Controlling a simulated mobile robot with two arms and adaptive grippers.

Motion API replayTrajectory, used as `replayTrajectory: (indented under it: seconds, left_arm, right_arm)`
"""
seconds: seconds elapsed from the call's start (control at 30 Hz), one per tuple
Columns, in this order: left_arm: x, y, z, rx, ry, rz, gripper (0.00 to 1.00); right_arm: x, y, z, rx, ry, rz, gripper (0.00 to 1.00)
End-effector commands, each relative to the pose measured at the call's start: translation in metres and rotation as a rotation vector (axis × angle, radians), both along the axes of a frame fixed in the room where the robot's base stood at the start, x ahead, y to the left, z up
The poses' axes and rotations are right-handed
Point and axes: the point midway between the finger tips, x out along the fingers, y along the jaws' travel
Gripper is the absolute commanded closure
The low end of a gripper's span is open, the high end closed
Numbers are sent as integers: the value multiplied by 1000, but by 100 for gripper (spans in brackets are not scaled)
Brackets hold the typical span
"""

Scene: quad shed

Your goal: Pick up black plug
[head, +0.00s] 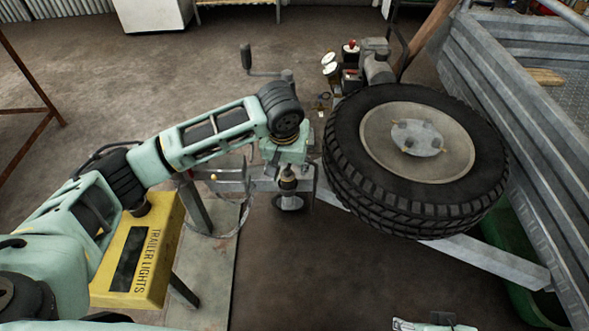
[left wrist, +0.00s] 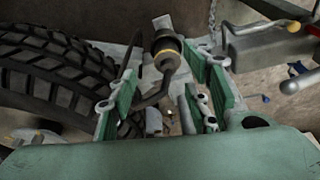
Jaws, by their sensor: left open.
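The black plug (left wrist: 166,48) has a yellow ring and a dark bent cable. In the left wrist view it lies between and just beyond the green fingers of my left gripper (left wrist: 168,78), which are apart. In the head view my left gripper (head: 288,164) points down, right over the plug (head: 288,183) near the trailer drawbar. The fingers do not clearly touch the plug, and its upper part is partly hidden by the gripper. A pale piece of my right arm or gripper (head: 435,326) shows at the bottom edge; its jaws cannot be made out.
A large spare tyre (head: 342,165) stands close right of the left gripper. The trailer side (head: 515,110) rises beyond it. A yellow TRAILER LIGHTS box (head: 155,215) is under my left arm. The floor in front is clear.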

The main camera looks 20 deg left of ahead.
Motion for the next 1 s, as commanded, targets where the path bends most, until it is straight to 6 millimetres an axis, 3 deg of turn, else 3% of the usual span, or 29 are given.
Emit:
replayTrajectory:
  seconds: [0.23,0.47,0.7,1.0]
  left_arm:
    - [6,2,-27,2,3,2,55]
    - [17,8,-60,3,1,2,55]
    - [21,8,-73,1,-1,1,55]
    - [21,7,-74,1,-1,0,55]
  right_arm:
    - [-4,-1,5,1,-7,-1,42]
    - [-3,-1,-11,1,-13,0,42]
    - [32,9,-1,30,-158,11,42]
    - [36,11,1,34,-174,12,42]
